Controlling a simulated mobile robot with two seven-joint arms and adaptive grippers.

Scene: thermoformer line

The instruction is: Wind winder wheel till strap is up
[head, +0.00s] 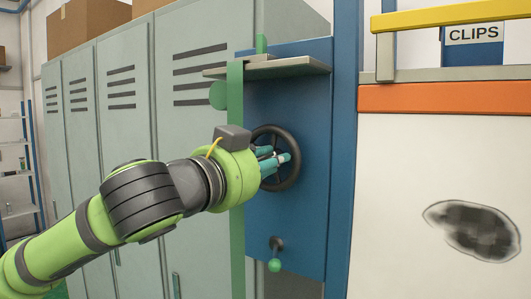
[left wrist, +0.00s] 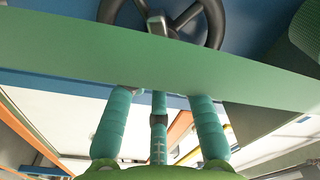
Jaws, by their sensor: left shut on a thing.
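The winder wheel (head: 298,160) is dark, round and spoked, on a blue upright panel. My left gripper (head: 274,162) reaches it from the left, its teal fingers shut at the wheel's middle and right spokes. In the left wrist view the wheel (left wrist: 216,22) shows at the top, with grey metal parts in front of it. A green strap (head: 237,255) hangs straight down along the panel's left edge. It crosses the left wrist view as a wide band (left wrist: 70,50) and hides the ends of my fingers (left wrist: 160,100). Their exact hold is hidden. My right gripper is not in view.
A grey ledge (head: 285,66) juts out above the wheel, with a round green part (head: 218,95) below its left end. A green-tipped knob (head: 275,265) sits below the wheel. Grey lockers (head: 130,130) stand left; a white panel (head: 400,200) stands right.

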